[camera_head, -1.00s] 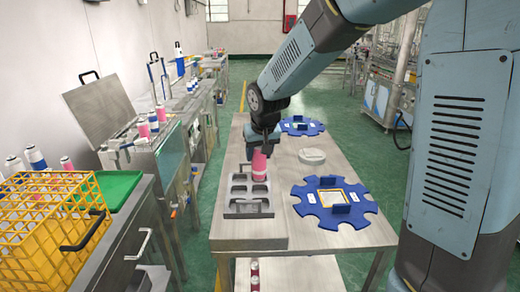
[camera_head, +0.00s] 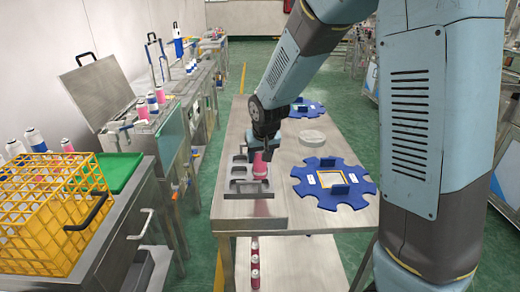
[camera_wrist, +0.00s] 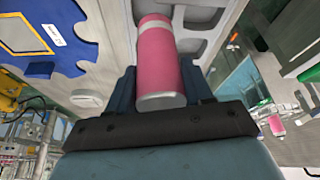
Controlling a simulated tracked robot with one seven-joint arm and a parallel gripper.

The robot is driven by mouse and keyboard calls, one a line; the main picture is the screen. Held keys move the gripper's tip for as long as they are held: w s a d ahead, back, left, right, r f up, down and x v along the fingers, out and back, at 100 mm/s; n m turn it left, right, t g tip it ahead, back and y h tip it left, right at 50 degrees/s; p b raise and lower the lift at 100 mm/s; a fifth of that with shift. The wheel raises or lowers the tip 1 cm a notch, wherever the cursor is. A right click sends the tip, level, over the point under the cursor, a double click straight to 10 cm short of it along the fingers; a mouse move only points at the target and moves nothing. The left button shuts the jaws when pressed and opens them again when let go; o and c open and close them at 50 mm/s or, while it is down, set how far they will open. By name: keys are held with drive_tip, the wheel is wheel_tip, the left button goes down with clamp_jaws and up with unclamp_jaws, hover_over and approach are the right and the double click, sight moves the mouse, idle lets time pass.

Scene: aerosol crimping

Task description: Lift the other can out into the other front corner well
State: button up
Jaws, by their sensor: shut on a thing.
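My gripper (camera_head: 265,148) is shut on a pink can (camera_head: 260,168) with a pale band. The can is upright at the right side of the grey tray (camera_head: 232,193), close to its front wells. I cannot tell whether its base is inside a well or just above one. In the wrist view the can (camera_wrist: 161,65) lies between both fingers, with empty grey wells beside it. No second can is visible in the tray; my gripper and the can hide part of it.
A blue notched plate (camera_head: 312,193) lies right of the tray, with a pale round disc (camera_head: 312,138) and another blue plate (camera_head: 307,109) behind. A yellow crate (camera_head: 45,225) and green tray (camera_head: 118,172) are on the left bench. Several cans stand on the shelf below.

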sight(260, 169)
drive_tip(key=shift+f, duration=2.35)
drive_tip(key=shift+f, duration=0.45)
drive_tip(key=o, duration=1.1)
drive_tip(key=v, duration=1.3)
drive_tip(key=shift+s+r, duration=0.2)
drive_tip(key=shift+r, duration=0.05)
